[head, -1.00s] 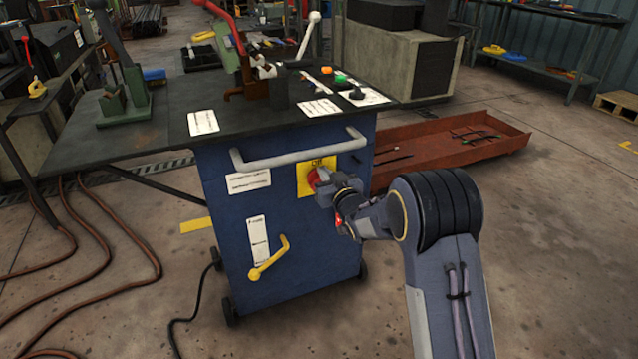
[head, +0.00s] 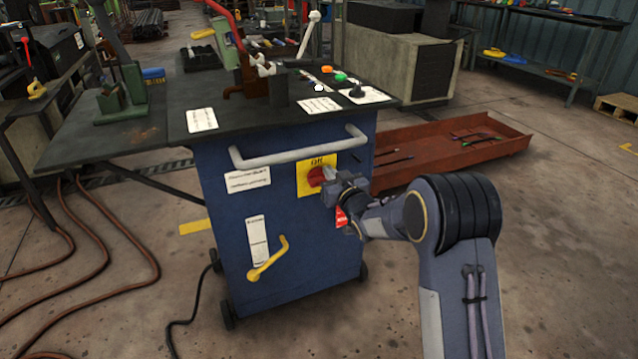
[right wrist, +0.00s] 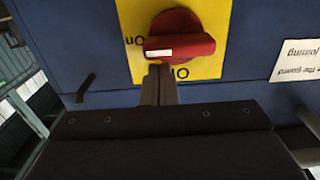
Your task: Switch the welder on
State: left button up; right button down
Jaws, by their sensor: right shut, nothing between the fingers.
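The welder is a blue cabinet (head: 290,240) with a yellow plate (head: 305,190) on its front. A red rotary switch (head: 315,176) sits on the plate, partly behind my right gripper. In the right wrist view, the red switch (right wrist: 180,38) has its bar nearly level, and the white mark on its left end lies beside the upside-down "On" lettering. My right gripper (head: 333,178) is shut and empty; its fingertips (right wrist: 160,72) are at the bar's lower edge in the wrist view. I cannot tell whether they touch it. My left gripper is out of view.
A grey handle bar (head: 298,147) runs across the cabinet above the plate. A yellow crank (head: 268,258) sticks out lower down. A red tray (head: 460,150) lies on the floor behind right. Hoses (head: 120,215) lie at left; the floor at front right is open.

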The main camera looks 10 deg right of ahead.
dwell(0.4)
jog(key=s+d+b, duration=0.1)
jog(key=s+b, duration=0.1)
jog(key=s, duration=0.6)
jog(key=shift+d, duration=0.25)
jog(key=c, duration=2.2)
grip_release()
